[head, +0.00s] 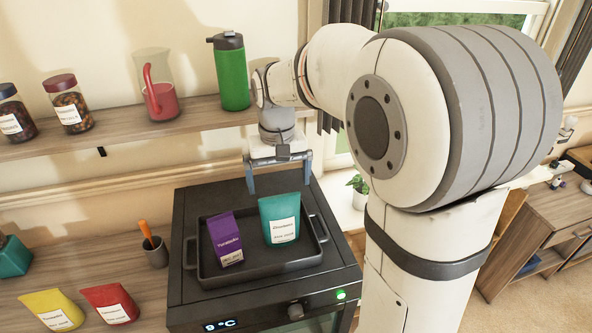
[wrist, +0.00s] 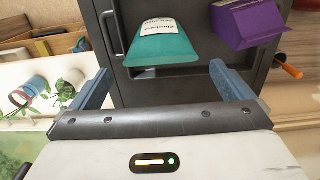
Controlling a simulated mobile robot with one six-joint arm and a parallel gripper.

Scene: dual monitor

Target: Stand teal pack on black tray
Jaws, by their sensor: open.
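The teal pack (head: 279,220) stands upright on the right part of the black tray (head: 262,271), its white label facing the head camera. It also shows in the wrist view (wrist: 162,48), just beyond the fingertips. The tray rests on top of a black oven. My gripper (head: 279,190) is open above and behind the pack, its two blue fingers apart. In the wrist view the fingers (wrist: 163,82) are spread wider than the pack, with nothing between them. I see no contact between the fingers and the pack.
A purple pack (head: 226,240) stands on the tray to the left of the teal one. A shelf above holds a green bottle (head: 231,72), a red jug (head: 158,98) and jars. Yellow and red packs (head: 110,304) lie on the counter at left. A potted plant (head: 358,188) is at right.

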